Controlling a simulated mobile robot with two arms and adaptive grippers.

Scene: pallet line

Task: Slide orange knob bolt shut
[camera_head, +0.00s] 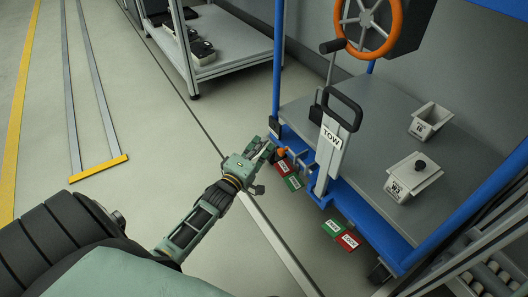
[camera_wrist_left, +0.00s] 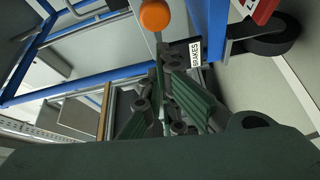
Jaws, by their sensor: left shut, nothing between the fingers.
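The orange knob (camera_head: 281,152) of the bolt sits at the near edge of the blue cart frame (camera_head: 352,208) in the head view. In the left wrist view the orange knob (camera_wrist_left: 155,14) is at the top, on a thin grey stem, beyond the fingertips. My left gripper (camera_head: 266,151) is shut and empty just left of the knob; I cannot tell whether it touches it. In the left wrist view the shut fingers of my left gripper (camera_wrist_left: 158,88) point up toward the stem. The bolt's body is mostly hidden. My right gripper is not in view.
A TOW lever (camera_head: 331,140) stands right of the knob. Red and green pedals (camera_head: 288,175) lie below it, with another pair (camera_head: 341,234) further right. Two grey bins (camera_head: 412,177) sit on the cart deck. An orange handwheel (camera_head: 367,22) is behind.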

